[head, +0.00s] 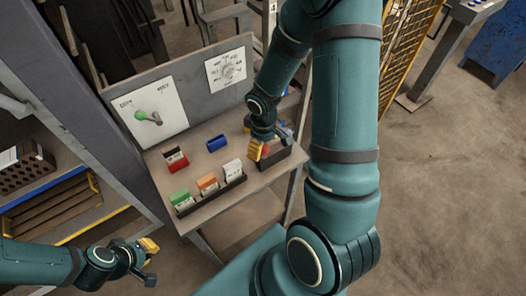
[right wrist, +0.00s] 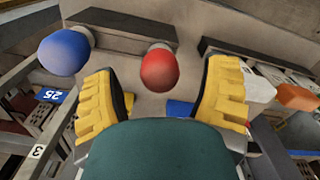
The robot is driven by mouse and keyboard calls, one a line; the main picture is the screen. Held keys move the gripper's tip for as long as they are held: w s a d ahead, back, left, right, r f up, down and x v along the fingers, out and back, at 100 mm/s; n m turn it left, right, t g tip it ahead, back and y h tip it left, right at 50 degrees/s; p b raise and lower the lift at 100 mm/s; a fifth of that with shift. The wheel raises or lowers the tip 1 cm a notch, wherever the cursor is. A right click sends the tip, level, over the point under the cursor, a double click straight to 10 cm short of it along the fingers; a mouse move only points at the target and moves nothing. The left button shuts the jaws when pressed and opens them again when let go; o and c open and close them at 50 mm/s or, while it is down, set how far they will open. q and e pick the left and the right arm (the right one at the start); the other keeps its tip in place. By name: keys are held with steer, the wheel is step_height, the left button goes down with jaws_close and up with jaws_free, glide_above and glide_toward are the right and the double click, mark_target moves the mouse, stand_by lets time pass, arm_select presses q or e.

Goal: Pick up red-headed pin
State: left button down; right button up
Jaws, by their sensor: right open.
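The red-headed pin (right wrist: 160,70) shows its round red head in the right wrist view, just beyond and between my fingertips. A blue-headed pin (right wrist: 64,52) is to its left. My right gripper (right wrist: 163,98) is open, with a yellow finger on either side and nothing between them. In the head view my right gripper (head: 260,151) is low over the right end of the workbench and hides the pins. My left gripper (head: 153,262) is open and empty, away from the bench at lower left.
The grey workbench (head: 194,148) has a dark tray (head: 270,168) under my right gripper. A blue box (head: 216,143), a red-and-black box (head: 174,160) and a rack (head: 212,196) of coloured boxes stand on it. A back panel (head: 180,68) rises behind. A shelf (head: 48,205) stands left.

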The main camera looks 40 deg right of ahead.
mark_target(263, 156)
steer(key=shift+w+f, duration=0.1)
steer(key=shift+f, duration=1.2)
jaws_close()
steer(key=shift+r, duration=0.1)
